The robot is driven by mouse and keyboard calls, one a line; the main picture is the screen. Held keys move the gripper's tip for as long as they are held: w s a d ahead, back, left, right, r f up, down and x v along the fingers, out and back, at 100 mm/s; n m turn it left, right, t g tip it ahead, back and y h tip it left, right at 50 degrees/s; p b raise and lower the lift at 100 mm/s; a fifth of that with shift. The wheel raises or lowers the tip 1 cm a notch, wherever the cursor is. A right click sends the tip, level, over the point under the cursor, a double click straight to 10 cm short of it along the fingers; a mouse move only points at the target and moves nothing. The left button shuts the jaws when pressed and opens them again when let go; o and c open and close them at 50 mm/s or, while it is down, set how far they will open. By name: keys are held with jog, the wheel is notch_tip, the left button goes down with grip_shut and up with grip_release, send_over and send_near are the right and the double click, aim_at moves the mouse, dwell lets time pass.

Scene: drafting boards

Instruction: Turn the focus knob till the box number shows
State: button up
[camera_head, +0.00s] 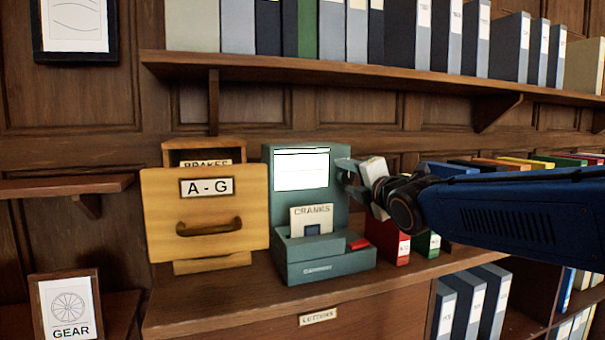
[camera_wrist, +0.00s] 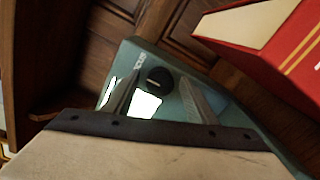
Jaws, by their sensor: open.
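A teal reader (camera_head: 333,262) stands on the wooden counter. Its lit screen (camera_head: 302,172) is white with dark lines near the top; I can read no number on it. A card marked CRANKS (camera_head: 311,218) stands in the reader's front. My gripper (camera_head: 347,172) is at the reader's upper right side. In the wrist view my gripper (camera_wrist: 161,86) is open, with one finger on each side of the round black focus knob (camera_wrist: 157,79). I cannot tell whether the fingers touch it. The knob is hidden in the head view.
A wooden A - G drawer (camera_head: 205,238) stands left of the reader, with a BRAKES card behind its front. A shelf of binders (camera_head: 350,68) runs above. A framed GEAR picture (camera_head: 68,306) is at lower left.

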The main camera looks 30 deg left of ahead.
jog(key=n, duration=0.8)
jog(key=shift+c, duration=0.7)
jog(key=c, duration=0.9)
